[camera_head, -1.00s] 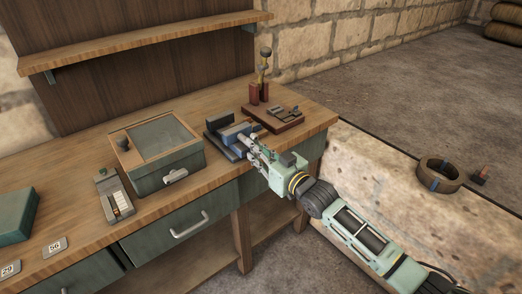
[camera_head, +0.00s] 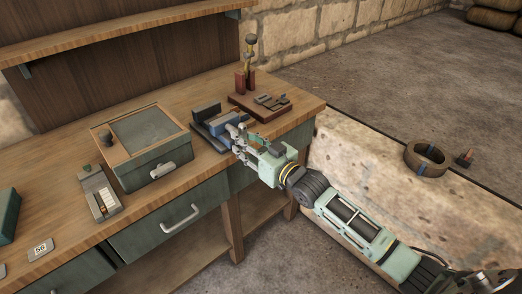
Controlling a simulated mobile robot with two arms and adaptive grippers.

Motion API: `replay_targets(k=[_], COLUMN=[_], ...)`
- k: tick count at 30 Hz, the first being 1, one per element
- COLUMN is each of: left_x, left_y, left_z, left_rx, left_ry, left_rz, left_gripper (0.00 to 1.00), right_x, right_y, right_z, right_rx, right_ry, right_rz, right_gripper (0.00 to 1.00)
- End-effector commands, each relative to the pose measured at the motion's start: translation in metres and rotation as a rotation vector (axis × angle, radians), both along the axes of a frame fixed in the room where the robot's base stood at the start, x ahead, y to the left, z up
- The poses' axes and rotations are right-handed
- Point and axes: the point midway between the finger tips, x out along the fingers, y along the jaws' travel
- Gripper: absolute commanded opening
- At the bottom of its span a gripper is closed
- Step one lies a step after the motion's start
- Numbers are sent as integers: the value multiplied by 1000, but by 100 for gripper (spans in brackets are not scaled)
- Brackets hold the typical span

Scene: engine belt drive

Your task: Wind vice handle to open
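The vice (camera_head: 207,111) sits near the front right edge of the wooden workbench, with dark jaws and a blue body. My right gripper (camera_head: 238,140) is at the vice's front end, where its fingers cover the handle. The handle itself cannot be made out behind the fingers. I cannot tell whether the fingers are closed on it or only beside it. My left gripper is out of view.
A green box with a glass lid (camera_head: 148,138) and a small device with a white scale (camera_head: 99,196) stand left of the vice. A dark ring (camera_head: 427,159) lies on the stone ledge at right.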

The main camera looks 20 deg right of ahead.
Motion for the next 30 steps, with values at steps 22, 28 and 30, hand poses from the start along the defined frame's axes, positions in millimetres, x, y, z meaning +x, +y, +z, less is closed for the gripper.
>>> replay_targets(k=[22, 28, 30], left_x=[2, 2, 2], left_y=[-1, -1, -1], left_z=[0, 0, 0], left_rx=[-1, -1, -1], left_ry=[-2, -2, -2], left_rz=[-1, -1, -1], left_gripper=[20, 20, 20], right_x=[-96, -96, -96], right_y=[-36, -36, -36], right_z=[1, 1, 1], right_rx=[-1, -1, -1], right_ry=[-3, -3, -4], right_rz=[1, 1, 0], right_gripper=[34, 34, 34])
